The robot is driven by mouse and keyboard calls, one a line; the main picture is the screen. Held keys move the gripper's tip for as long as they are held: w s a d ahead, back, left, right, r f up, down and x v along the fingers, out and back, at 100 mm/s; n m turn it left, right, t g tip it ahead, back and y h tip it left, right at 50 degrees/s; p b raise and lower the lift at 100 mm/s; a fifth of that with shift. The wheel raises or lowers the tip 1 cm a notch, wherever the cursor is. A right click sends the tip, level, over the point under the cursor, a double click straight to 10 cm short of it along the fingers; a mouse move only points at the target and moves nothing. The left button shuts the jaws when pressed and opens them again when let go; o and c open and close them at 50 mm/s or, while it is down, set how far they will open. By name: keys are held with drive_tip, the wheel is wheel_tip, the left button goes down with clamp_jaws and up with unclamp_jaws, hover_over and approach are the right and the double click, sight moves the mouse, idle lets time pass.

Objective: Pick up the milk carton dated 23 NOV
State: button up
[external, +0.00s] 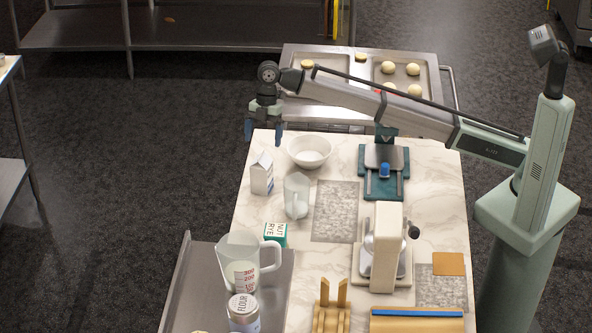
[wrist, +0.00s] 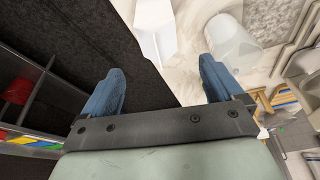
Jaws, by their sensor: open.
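A white milk carton (external: 262,173) with a gabled top stands upright near the table's left edge. Blue marks show low on its side, but no date can be read. It also shows in the wrist view (wrist: 156,28), at the top, beyond and between my fingertips. My gripper (external: 262,130) is open and empty, its two blue fingers pointing down. It is above and behind the carton, near the table's far left corner, and does not touch it. In the wrist view my gripper (wrist: 160,80) has its fingers spread wide apart.
A clear jug (external: 297,195) stands just right of the carton, and a white bowl (external: 310,151) behind it. A green and white box (external: 275,235) and a larger measuring jug (external: 240,262) are nearer the front. A tray with dough balls (external: 413,69) lies beyond the table.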

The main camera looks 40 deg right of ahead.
sight(260, 158)
drive_tip(key=shift+x, duration=4.35)
drive_tip(key=shift+w+a, duration=0.1)
drive_tip(key=shift+c, duration=0.2)
clamp_jaws()
